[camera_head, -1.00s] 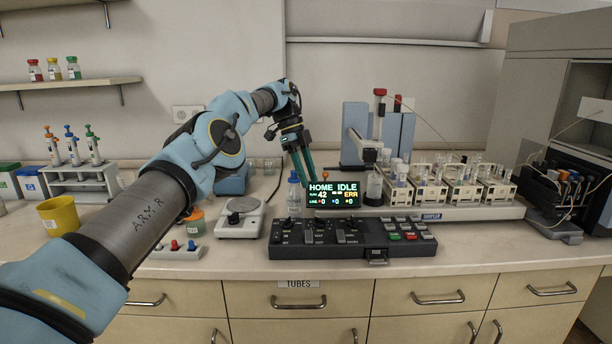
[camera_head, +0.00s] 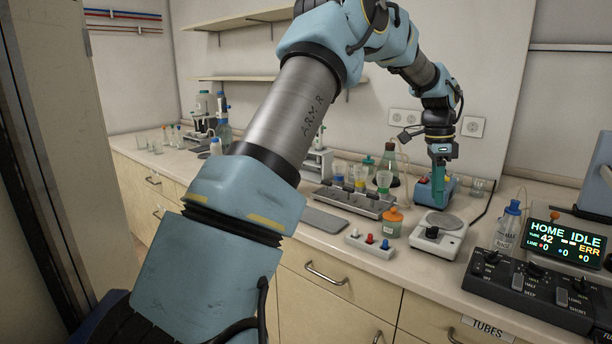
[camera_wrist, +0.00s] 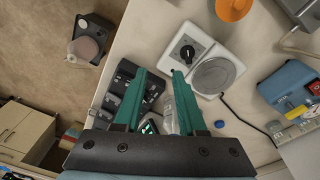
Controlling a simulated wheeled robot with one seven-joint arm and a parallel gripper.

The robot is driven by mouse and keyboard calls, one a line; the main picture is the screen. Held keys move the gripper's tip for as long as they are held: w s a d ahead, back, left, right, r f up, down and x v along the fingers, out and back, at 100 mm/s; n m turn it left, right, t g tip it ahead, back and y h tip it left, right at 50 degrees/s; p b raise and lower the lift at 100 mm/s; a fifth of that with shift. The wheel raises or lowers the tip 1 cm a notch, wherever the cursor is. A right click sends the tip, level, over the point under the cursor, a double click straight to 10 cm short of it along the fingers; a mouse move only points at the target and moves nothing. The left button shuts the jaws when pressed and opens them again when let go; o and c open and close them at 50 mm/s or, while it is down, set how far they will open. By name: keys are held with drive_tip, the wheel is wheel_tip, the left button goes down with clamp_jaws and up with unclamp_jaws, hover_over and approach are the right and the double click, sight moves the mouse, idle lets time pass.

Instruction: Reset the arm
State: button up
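My gripper (camera_head: 438,186) hangs from the raised arm, pointing down above the small white hotplate (camera_head: 440,229) in the head view. In the wrist view my gripper (camera_wrist: 158,78) shows two green fingers set apart with nothing between their tips. The hotplate (camera_wrist: 197,58), with a black knob and round grey plate, lies just beyond the fingers. The arm is bent, its upper links crossing the middle of the head view.
The control panel (camera_head: 530,283) and display (camera_head: 563,242) reading HOME IDLE with ERR stand at right. Left of the hotplate are an orange-capped jar (camera_head: 393,222), a three-button box (camera_head: 370,243) and a funnel rack (camera_head: 350,199). A blue-capped bottle (camera_head: 508,228) stands close by.

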drive_tip(key=s+a+f+n+t, duration=0.1)
drive_tip(key=s+a+n, duration=0.3)
drive_tip(key=a, duration=0.6)
drive_tip(key=s+a+f+n, duration=0.1)
drive_tip(key=a+n, duration=0.4)
drive_tip(key=a, duration=0.6)
drive_tip(key=s+a+f+n+t, duration=0.1)
drive_tip(key=s+a+f+n, duration=0.3)
drive_tip(key=a, duration=0.6)
drive_tip(key=s+a+n, duration=0.6)
drive_tip(key=s+a, duration=0.1)
drive_tip(key=a, duration=0.1)
drive_tip(key=shift+r+n+y, duration=0.15)
drive_tip(key=shift+n+y, duration=0.15)
drive_tip(key=shift+y, duration=0.1)
